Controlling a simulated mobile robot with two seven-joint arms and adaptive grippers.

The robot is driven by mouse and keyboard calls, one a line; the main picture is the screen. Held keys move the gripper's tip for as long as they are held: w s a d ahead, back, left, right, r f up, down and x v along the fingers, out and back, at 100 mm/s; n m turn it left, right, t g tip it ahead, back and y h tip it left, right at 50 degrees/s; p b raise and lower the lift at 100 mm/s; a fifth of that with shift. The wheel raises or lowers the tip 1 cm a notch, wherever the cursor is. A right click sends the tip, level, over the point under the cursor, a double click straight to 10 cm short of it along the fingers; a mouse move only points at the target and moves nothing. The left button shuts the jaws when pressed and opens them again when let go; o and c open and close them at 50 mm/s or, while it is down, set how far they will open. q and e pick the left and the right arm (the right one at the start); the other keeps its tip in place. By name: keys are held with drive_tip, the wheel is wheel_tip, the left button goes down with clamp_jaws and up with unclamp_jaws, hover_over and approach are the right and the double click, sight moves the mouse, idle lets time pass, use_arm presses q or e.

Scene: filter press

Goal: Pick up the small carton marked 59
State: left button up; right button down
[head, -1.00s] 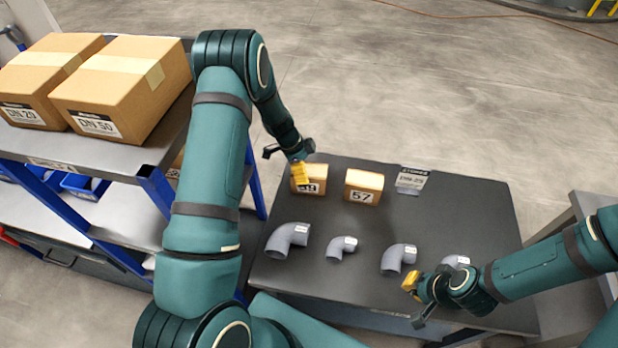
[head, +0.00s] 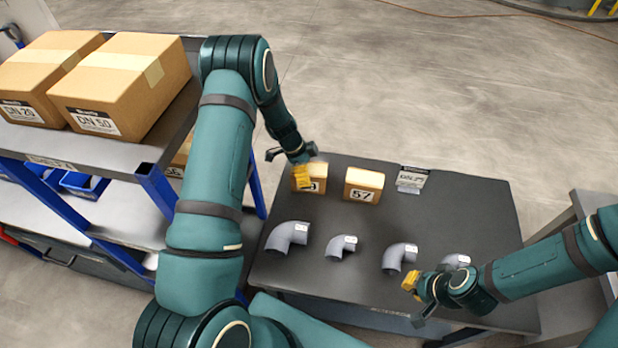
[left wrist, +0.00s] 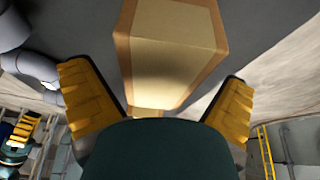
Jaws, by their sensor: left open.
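The small carton marked 59 (head: 317,187) stands at the back left of the dark table; my left gripper covers part of its label, and only the last digit shows. My left gripper (head: 290,168) is at this carton, coming from above and behind. In the left wrist view the carton (left wrist: 172,50) lies between the two yellow fingers of the open left gripper (left wrist: 155,105), with a gap on each side. My right gripper (head: 415,298) is open and empty over the table's front right, near the grey elbows.
A carton marked 57 (head: 363,186) stands close to the right of it, then a small label stand (head: 411,180). Several grey pipe elbows (head: 287,237) line the table (head: 470,215). A shelf rack with large boxes (head: 122,84) stands at left.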

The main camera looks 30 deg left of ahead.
use_arm(q)
drive_tip(key=shift+f+b, duration=0.15)
drive_tip(key=shift+b, duration=0.2)
idle(0.5)
drive_tip(key=c, duration=1.4)
